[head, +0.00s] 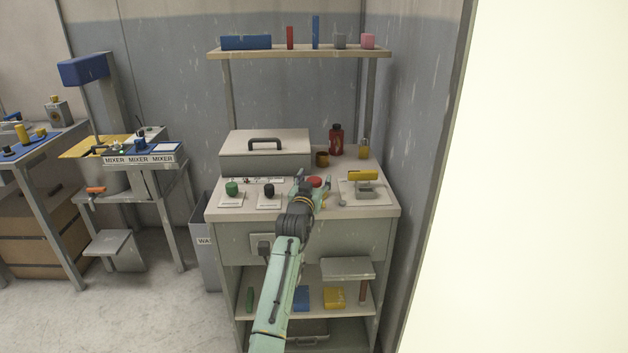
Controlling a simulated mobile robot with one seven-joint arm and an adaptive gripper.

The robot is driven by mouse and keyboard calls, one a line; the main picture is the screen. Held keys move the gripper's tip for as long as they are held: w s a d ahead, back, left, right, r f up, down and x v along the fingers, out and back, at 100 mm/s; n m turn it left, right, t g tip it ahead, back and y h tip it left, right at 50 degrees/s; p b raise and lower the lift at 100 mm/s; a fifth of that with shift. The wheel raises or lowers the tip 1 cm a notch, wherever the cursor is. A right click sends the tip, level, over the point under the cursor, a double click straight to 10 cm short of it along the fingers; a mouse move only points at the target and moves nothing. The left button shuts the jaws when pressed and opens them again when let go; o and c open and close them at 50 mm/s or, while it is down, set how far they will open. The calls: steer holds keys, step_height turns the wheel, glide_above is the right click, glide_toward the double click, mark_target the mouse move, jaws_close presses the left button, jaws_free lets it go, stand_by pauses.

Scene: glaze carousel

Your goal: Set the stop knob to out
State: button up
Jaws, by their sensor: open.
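A red round knob (314,181), which looks like the stop knob, sits on the top of the grey cabinet. My gripper (312,183) is open over the cabinet top, with its fingers apart to the left and right of the red knob in this view. I cannot tell whether a finger touches the knob or how far the gripper is above it. The gripper and wrist hide the knob's lower part and base, so its in or out setting does not show.
A green knob (232,188) and a black knob (269,190) stand left of the gripper. A yellow-handled device (363,176) stands right. Behind are a lidded box (265,158), a red bottle (336,140) and a shelf (290,54). A wall closes the right side.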

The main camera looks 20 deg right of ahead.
steer(key=shift+c, duration=0.4)
jaws_close()
stand_by(0.4)
